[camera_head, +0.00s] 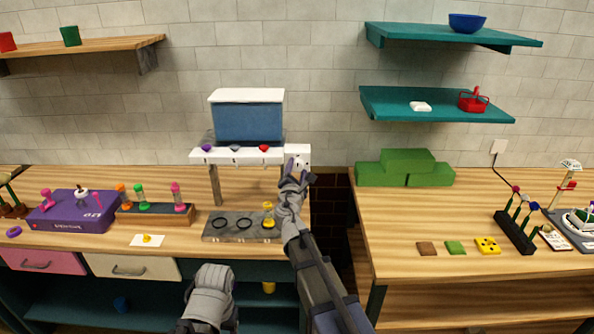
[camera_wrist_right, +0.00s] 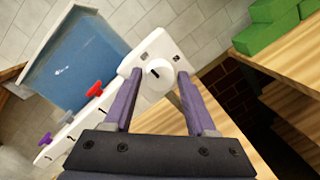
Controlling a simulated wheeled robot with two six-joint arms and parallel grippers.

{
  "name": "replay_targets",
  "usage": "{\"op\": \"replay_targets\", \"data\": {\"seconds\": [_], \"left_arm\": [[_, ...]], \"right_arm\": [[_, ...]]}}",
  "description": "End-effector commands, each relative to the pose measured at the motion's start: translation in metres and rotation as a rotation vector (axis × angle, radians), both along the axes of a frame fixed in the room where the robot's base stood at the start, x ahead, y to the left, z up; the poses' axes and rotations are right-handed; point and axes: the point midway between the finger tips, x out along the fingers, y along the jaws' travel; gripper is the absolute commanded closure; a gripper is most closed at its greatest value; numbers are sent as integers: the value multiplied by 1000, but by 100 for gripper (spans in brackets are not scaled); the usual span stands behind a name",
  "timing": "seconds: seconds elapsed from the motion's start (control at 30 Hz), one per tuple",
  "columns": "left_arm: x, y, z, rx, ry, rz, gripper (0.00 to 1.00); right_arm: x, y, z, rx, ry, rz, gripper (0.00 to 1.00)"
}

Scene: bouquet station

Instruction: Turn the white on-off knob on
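The white on-off knob (camera_wrist_right: 157,74) is round with a short dark mark, on the white end panel (camera_wrist_right: 150,45) of the dispenser. Two small dark marks sit on the panel above it. My right gripper (camera_wrist_right: 158,88) is open, with one purple finger on each side of the knob in the wrist view; I cannot tell whether they touch it. In the head view my right gripper (camera_head: 297,172) reaches up to the panel (camera_head: 303,150) and partly covers it. A grey part of my left arm shows at the bottom, but its fingers are not seen.
The dispenser's blue tank (camera_head: 248,122) stands above purple, grey and red knobs. Below is a grey tray (camera_head: 220,236) with rings and a yellow hourglass (camera_head: 268,216). Green blocks (camera_head: 405,175) sit on the right counter, across a gap.

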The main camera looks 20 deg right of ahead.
Motion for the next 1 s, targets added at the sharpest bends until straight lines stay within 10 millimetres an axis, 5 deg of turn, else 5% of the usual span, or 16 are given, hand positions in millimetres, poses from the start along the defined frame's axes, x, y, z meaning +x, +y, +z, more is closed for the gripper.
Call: {"op": "replay_targets", "data": {"seconds": [0.47, 1.0], "left_arm": [[0, 0, 0, 0, 0, 0, 33], [0, 0, 4, 0, 0, 0, 33]], "right_arm": [[0, 0, 0, 0, 0, 0, 99], [0, 0, 1, 127, -36, -1, 100]]}}
